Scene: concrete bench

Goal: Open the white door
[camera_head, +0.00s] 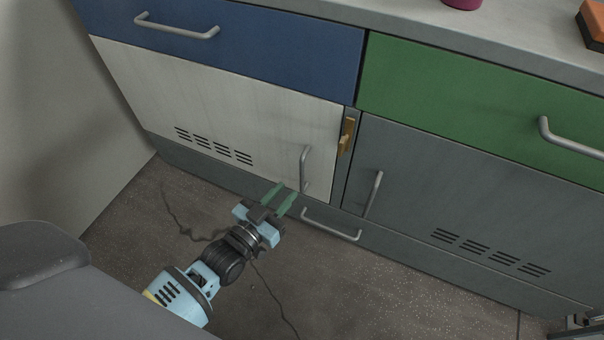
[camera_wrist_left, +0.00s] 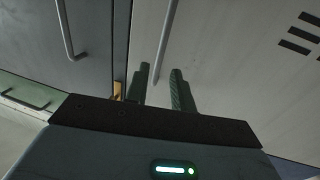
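The white door (camera_head: 225,115) is shut, flush in the cabinet below a blue drawer, with vent slots at its lower left. Its grey bar handle (camera_head: 305,168) is near its lower right edge. A wooden latch (camera_head: 346,136) stands roughly upright on the post just right of the door; whether it overlaps the door edge is unclear. My left gripper (camera_head: 285,200) is open and empty, low in front of the handle. In the left wrist view the handle (camera_wrist_left: 165,45) shows between the two green fingers (camera_wrist_left: 159,82), beyond their tips. My right gripper is not in view.
A grey door (camera_head: 450,210) with its own handle (camera_head: 373,194) is right of the post. A low handle (camera_head: 331,224) sticks out of the plinth near my left gripper. Blue (camera_head: 240,45) and green (camera_head: 470,95) drawers are above. A wall (camera_head: 50,110) bounds the left.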

